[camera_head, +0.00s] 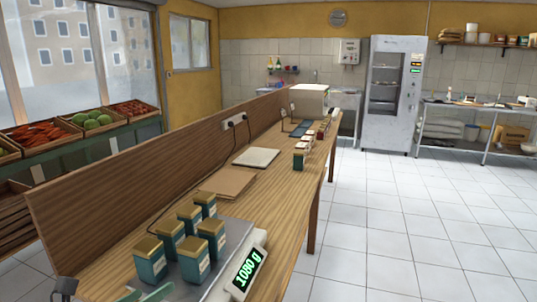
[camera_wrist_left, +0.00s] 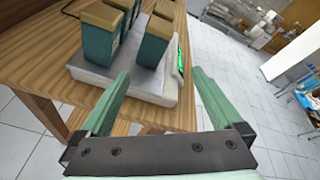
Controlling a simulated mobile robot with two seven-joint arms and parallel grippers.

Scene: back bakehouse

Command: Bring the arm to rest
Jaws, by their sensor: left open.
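My left gripper (camera_head: 147,294) shows at the bottom left edge of the head view, mostly cut off, beside the near end of the scale. In the left wrist view its two green fingers (camera_wrist_left: 158,80) are apart with nothing between them. Beyond them are the scale (camera_wrist_left: 125,82) and teal tins with tan lids (camera_wrist_left: 150,48). In the head view several of these tins (camera_head: 150,262) stand upright on the scale (camera_head: 222,276), and its display (camera_head: 246,270) reads 1080 g. My right gripper is in neither view.
The long wooden bench (camera_head: 265,210) has a raised back panel (camera_head: 120,185) on its left. A brown board (camera_head: 228,183), a pale slab (camera_head: 256,157) and small containers (camera_head: 300,160) lie farther along it. The tiled floor (camera_head: 400,220) to the right is clear.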

